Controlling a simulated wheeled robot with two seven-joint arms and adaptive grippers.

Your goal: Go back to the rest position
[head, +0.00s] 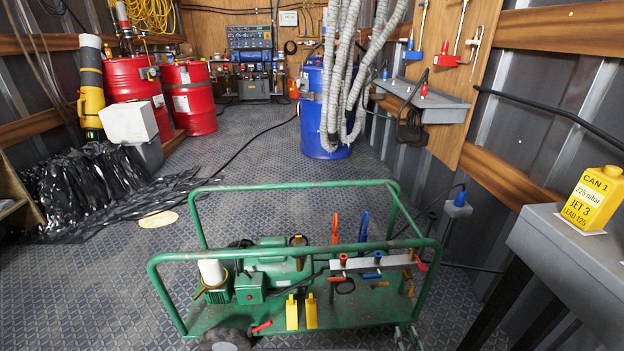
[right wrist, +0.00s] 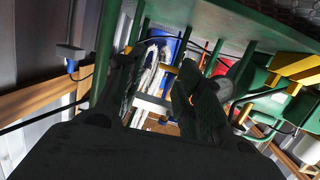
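My right gripper (right wrist: 155,72) shows in the right wrist view as two dark fingers with a clear gap between them. It is open, and nothing shows held in the gap. In that view the green cart frame (right wrist: 245,28) crosses above and beyond the fingers; I cannot tell how far apart they are. In the head view I cannot make out either gripper. My left gripper is not in view. The green cart (head: 290,183) stands upright in the front middle, with a motor, valves and two yellow pieces on it.
A grey table (head: 575,262) at the right bears a yellow can (head: 594,198). Red drums (head: 133,92) and black sheeting (head: 90,185) are at the left. A blue drum (head: 312,110) with grey hoses stands behind. The floor (head: 290,155) between is mostly clear, with a cable across it.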

